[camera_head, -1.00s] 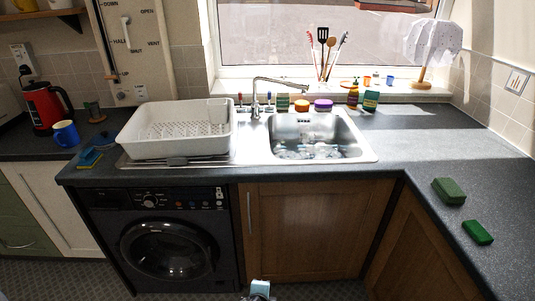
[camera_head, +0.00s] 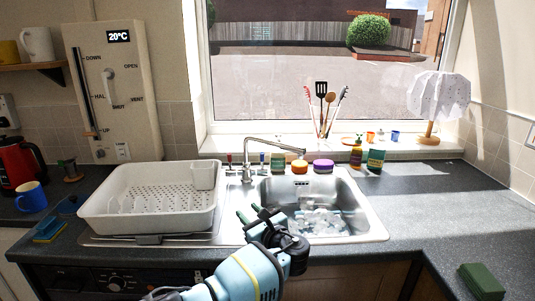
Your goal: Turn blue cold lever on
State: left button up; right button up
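The sink tap (camera_head: 246,165) stands behind the sink, its spout reaching right over the basin. Two small levers flank its base, a left one (camera_head: 229,160) and a right one (camera_head: 263,160). Both are tiny here, and I cannot tell surely which is the blue cold lever or how each is turned. My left gripper (camera_head: 248,211) reaches in from the bottom, over the sink's front left part. Its two fingers are apart with nothing between them, pointing toward the tap without touching it. My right gripper is out of view.
A white dish rack (camera_head: 150,212) fills the drainer left of the tap. The basin (camera_head: 345,195) holds clear, shiny items. Sponges (camera_head: 299,167), bottles (camera_head: 376,160) and a utensil holder line the back. A green block (camera_head: 482,281) lies on the right counter, which is mostly clear.

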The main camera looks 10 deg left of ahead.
aim_at(262, 172)
jog(key=i, duration=1)
